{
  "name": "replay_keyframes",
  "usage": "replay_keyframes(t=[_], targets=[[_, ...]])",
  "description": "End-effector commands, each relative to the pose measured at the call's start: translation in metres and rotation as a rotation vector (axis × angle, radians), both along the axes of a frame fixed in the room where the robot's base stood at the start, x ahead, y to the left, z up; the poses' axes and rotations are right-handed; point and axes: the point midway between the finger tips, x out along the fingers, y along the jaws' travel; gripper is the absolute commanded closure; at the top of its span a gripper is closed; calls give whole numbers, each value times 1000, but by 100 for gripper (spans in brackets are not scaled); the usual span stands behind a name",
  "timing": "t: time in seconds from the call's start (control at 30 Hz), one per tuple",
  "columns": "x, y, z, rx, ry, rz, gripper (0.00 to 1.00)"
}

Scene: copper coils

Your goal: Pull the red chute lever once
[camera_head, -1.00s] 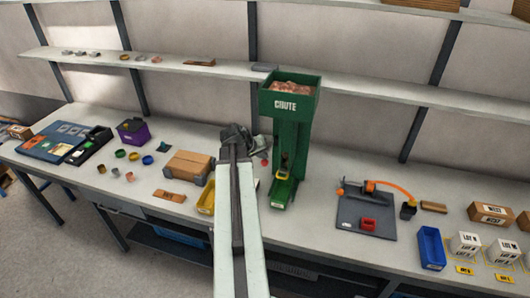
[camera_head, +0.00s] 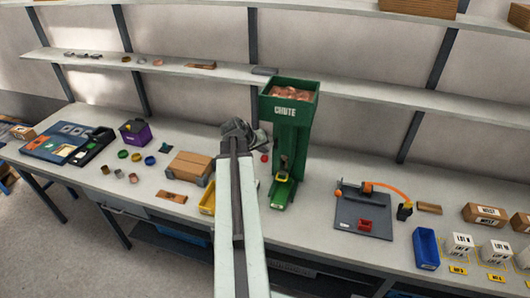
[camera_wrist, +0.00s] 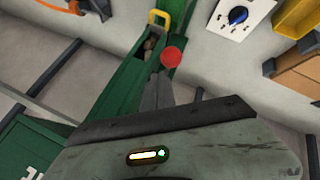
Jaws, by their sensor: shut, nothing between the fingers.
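The red ball knob of the lever (camera_head: 264,158) shows at the left side of the green chute (camera_head: 292,150) in the head view. In the wrist view the red knob (camera_wrist: 171,57) appears just beyond the fingertips, beside the green chute channel (camera_wrist: 128,78). My gripper (camera_wrist: 160,78) is shut with nothing between its fingers; the tips point toward the knob. Whether they touch it I cannot tell. In the head view my arm reaches up to the left of the chute, and the fingers are hard to make out there. The lever's shaft is mostly hidden.
Copper pieces fill the chute's top hopper (camera_head: 292,91). A yellow-framed outlet part (camera_wrist: 160,18) is on the channel. A yellow bin (camera_head: 207,198) and cardboard box (camera_head: 189,167) stand left of the chute. A grey mat (camera_head: 350,213) lies right. A shelf (camera_head: 345,91) runs behind.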

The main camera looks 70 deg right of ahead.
Motion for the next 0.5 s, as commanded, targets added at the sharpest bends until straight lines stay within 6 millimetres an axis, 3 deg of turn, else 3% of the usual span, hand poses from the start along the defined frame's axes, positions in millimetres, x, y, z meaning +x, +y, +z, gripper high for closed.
replay_keyframes(t=[0.5], targets=[[0, -1, 12, 0, 0, 0, 100]])
